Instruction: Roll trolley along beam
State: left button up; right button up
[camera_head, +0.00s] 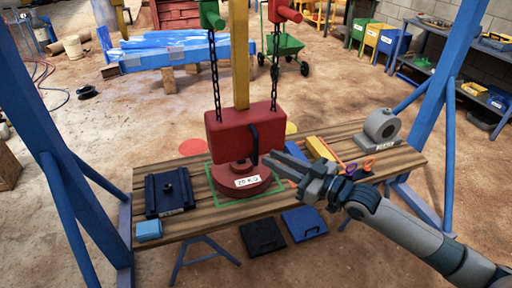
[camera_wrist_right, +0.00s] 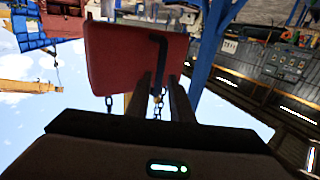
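A red block (camera_head: 230,134) with a black bent handle (camera_head: 254,145) hangs between two dark chains (camera_head: 214,75) above the workbench. The chains run up to a green part (camera_head: 211,15) and a red part (camera_head: 284,12) at the top edge. No trolley can be clearly told apart here, and the overhead beam is not clearly seen. My right gripper (camera_head: 279,157) is just right of the handle. In the right wrist view, its fingers (camera_wrist_right: 160,95) are apart, with the handle (camera_wrist_right: 161,62) of the red block (camera_wrist_right: 122,58) between or just beyond them. Contact cannot be told. My left gripper is out of view.
The wooden bench (camera_head: 310,196) carries a red round weight (camera_head: 241,181) marked 20 KG, a dark plate (camera_head: 169,191), a grey bearing block (camera_head: 381,127) and small tools. Blue posts (camera_head: 449,90) stand at both sides. A yellow bar (camera_head: 240,55) rises behind the block.

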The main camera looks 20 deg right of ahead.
aim_at(256, 164)
jog(key=p+x, duration=0.1)
jog(key=x, duration=0.6)
jog(key=shift+p, duration=0.35)
grip_shut()
